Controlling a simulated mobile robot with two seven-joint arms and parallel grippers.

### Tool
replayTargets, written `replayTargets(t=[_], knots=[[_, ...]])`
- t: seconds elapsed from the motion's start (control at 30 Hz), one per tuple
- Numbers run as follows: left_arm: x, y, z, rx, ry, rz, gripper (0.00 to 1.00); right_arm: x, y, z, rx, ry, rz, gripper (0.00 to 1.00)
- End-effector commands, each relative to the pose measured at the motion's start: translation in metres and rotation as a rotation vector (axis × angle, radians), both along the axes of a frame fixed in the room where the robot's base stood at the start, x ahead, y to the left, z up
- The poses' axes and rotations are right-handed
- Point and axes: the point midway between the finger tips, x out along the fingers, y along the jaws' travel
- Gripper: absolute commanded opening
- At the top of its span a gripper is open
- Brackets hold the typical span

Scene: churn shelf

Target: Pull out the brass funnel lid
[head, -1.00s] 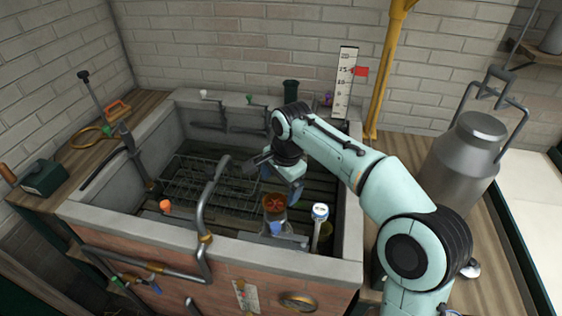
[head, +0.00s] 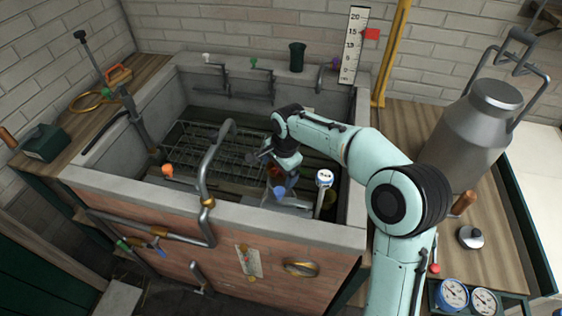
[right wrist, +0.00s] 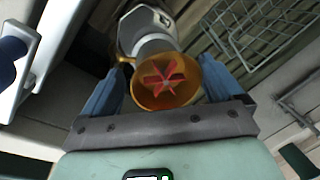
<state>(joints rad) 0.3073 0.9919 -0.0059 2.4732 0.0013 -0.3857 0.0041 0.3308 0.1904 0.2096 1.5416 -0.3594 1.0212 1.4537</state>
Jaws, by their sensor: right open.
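The brass funnel lid (right wrist: 184,90) shows in the right wrist view as an amber round cup with a red star-shaped piece inside. It sits at the end of a grey metal body (right wrist: 136,28). My right gripper (right wrist: 163,68) is open, with one blue finger on each side of the funnel lid. I cannot tell whether either finger touches it. In the head view, the funnel lid (head: 274,171) is a small orange-brown patch inside the sink, mostly hidden by my right gripper (head: 279,182). My left gripper is out of view.
The stone sink (head: 110,190) walls surround the right gripper. A curved pipe (head: 212,165) rises left of it, and a white-topped gauge post (head: 324,180) stands close on the right. A wire rack (head: 205,150) lies in the sink. A metal churn (head: 470,130) stands on the right counter.

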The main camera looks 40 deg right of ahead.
Motion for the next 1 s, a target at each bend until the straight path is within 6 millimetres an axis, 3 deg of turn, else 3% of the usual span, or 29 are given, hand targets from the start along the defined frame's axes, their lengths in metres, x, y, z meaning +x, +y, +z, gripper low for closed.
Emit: replayTargets(t=[0.13,0.43,0.47,0.6,0.63,0.67,0.77,1.0], knots=[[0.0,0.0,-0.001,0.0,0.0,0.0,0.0,0.002,0.0,-0.01,0.0,0.0,0.001,0.94],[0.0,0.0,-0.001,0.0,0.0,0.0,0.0,0.002,0.0,-0.011,-0.001,0.0,0.001,0.94],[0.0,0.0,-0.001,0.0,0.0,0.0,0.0,0.002,0.0,-0.011,0.0,0.0,0.0,0.87],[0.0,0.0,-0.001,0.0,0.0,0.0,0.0,0.002,0.0,-0.011,0.0,0.0,0.0,0.41],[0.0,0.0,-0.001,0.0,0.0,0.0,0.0,0.002,0.0,-0.011,0.0,0.0,0.0,0.36],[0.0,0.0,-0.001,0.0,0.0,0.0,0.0,0.002,0.0,-0.011,0.0,0.0,0.0,0.36],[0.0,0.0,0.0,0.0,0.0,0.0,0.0,0.002,0.0,-0.008,-0.001,-0.003,0.0,0.21],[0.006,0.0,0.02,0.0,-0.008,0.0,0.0,0.003,0.0,0.039,-0.003,-0.007,-0.001,0.21]])
